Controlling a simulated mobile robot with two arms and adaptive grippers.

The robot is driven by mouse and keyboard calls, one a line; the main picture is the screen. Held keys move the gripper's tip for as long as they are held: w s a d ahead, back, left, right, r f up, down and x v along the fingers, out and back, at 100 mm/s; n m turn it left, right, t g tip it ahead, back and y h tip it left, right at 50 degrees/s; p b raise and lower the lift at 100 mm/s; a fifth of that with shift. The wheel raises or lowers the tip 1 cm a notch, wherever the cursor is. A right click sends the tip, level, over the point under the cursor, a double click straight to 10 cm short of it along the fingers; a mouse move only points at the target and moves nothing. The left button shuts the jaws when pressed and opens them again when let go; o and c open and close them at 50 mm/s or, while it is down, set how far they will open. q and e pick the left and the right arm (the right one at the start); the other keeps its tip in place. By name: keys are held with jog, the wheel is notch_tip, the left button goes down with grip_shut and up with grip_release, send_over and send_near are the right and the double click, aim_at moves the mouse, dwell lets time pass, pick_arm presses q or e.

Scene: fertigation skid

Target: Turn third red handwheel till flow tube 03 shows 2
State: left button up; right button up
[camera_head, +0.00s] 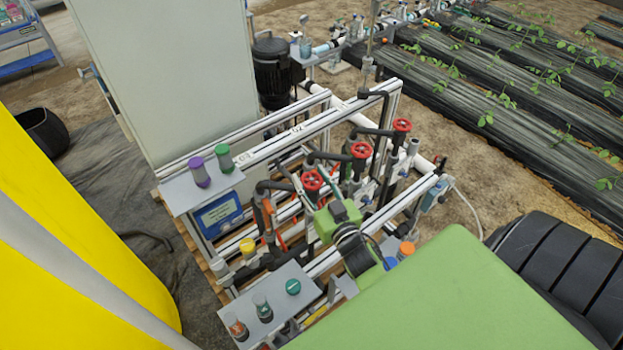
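Three red handwheels stand in a slanting row on the pipework of the skid: a near one (312,180), a middle one (361,150) and a far one (402,125). I cannot tell from the small markings which is numbered third. My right gripper (331,207), green and black, is just below and right of the near handwheel, close to it in the picture. Its fingertips are too small and covered to show whether they are open or touch the wheel. No flow tube reading is legible. My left gripper is not in view.
A grey shelf (213,191) carries a purple-capped and a green-capped bottle. A lower grey plate (281,314) holds more containers. A pale panel (165,70) stands behind the skid. Black pipes and aluminium rails crowd the handwheels. Planted rows lie at upper right.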

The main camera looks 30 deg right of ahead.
jog(key=shift+r+n+y+p, duration=0.15)
jog(key=shift+n+y+p, duration=0.35)
jog(key=shift+y, duration=0.3)
jog(key=shift+n+y, duration=0.5)
jog(key=shift+y, duration=0.3)
jog(key=o, duration=1.2)
jog(key=shift+c, duration=0.2)
jog(key=shift+f, duration=0.2)
jog(key=s, duration=1.2)
jog(key=shift+d, duration=0.15)
